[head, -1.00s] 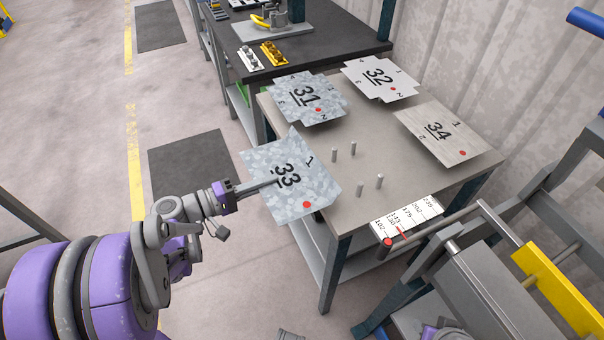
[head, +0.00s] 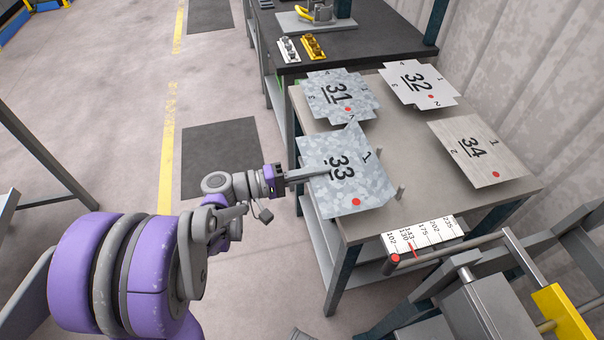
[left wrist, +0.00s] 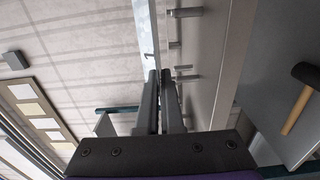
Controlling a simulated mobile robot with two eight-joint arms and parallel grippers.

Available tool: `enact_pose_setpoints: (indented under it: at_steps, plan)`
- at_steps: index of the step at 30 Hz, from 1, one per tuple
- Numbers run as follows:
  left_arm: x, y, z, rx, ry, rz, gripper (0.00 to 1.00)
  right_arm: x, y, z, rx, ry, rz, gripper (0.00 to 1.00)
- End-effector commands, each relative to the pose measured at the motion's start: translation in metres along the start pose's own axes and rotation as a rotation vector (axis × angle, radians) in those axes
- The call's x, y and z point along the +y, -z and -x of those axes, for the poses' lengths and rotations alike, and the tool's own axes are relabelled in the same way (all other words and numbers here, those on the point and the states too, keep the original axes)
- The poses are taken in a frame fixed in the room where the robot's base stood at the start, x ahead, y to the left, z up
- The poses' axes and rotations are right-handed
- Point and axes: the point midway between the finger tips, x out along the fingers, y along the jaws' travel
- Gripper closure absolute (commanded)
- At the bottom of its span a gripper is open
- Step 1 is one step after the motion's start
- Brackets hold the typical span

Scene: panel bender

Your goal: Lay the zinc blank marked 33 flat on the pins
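The zinc blank marked 33 (head: 340,190), a spangled grey sheet with a red dot, is held roughly level over the front left of the work table (head: 415,200). My left gripper (head: 318,173) is shut on its left side, with one finger showing on top. In the left wrist view the blank (left wrist: 147,35) is a thin bright strip beyond the fingers (left wrist: 162,95). Several pins (left wrist: 186,12) also show in the left wrist view, apart from the fingers. My right gripper is out of view.
Blanks 31 (head: 335,95), 32 (head: 420,84) and 34 (head: 475,150) occupy the table's back and right. A numbered scale (head: 425,236) and a machine with a yellow part (head: 562,312) stand at the front right. A dark bench (head: 345,40) stands behind.

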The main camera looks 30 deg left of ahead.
Motion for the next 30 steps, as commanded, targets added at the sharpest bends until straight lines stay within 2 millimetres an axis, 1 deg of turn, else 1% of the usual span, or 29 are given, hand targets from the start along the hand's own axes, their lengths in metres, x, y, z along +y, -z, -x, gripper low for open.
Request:
enact_pose_setpoints:
  at_steps: [1,6,21,23,24,27,30]
  plan:
    - [0.000,-0.001,-0.008,-0.004,-0.002,0.001,1.00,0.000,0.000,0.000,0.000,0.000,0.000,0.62]
    - [-0.001,-0.001,-0.032,-0.004,-0.002,0.001,1.00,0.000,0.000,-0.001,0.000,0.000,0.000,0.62]
    - [-0.006,-0.001,-0.099,-0.002,-0.001,0.001,1.00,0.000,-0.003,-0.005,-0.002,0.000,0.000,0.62]
    - [-0.006,-0.001,-0.105,-0.002,-0.001,0.001,1.00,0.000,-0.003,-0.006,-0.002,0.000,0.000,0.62]
    - [-0.009,0.000,-0.106,-0.001,0.000,0.001,1.00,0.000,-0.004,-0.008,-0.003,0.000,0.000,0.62]
    - [-0.017,0.000,-0.105,0.000,0.000,0.001,1.00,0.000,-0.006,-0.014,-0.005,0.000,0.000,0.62]
    - [-0.020,0.000,-0.104,0.000,0.000,0.001,1.00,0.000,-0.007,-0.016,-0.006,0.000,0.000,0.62]
